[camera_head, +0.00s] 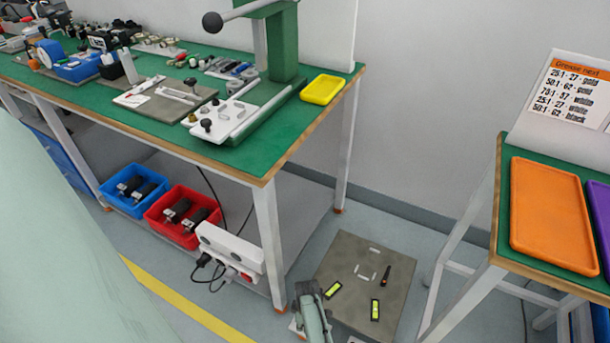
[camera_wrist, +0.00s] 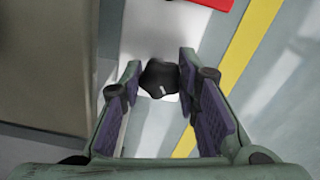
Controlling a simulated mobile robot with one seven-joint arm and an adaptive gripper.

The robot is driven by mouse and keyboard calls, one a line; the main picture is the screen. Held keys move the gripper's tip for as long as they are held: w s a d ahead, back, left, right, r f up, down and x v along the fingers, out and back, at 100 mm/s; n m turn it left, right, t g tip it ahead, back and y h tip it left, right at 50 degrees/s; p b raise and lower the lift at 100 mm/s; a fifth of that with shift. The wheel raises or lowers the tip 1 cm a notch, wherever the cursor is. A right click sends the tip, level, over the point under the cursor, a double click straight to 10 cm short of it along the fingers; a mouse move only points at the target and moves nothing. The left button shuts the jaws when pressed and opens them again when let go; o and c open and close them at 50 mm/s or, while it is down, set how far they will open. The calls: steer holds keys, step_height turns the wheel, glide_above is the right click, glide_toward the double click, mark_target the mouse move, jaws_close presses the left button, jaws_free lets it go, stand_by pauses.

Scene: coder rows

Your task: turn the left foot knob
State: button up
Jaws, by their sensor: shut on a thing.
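The black lobed knob (camera_wrist: 159,80) with a small white mark shows between my fingertips in the wrist view, over a pale surface beside the grey plate (camera_wrist: 45,75). My gripper (camera_wrist: 159,70) has its purple pads on either side of the knob and is shut on it. In the head view, my gripper (camera_head: 312,315) is low by the left front corner of the grey plate (camera_head: 345,260). The knob is hidden there behind my gripper and arm. Two yellow-green levels (camera_head: 333,290) (camera_head: 375,309) lie on the plate.
A red bin (camera_head: 183,217) sits below. Another table with an orange tray (camera_head: 552,215) is at right.

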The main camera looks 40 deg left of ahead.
steer(key=shift+r, duration=0.1)
steer(key=o, duration=0.9)
step_height(320, 180, up, 12)
steer(key=shift+w+d, duration=0.1)
steer(key=shift+d, duration=0.05)
stand_by(0.4)
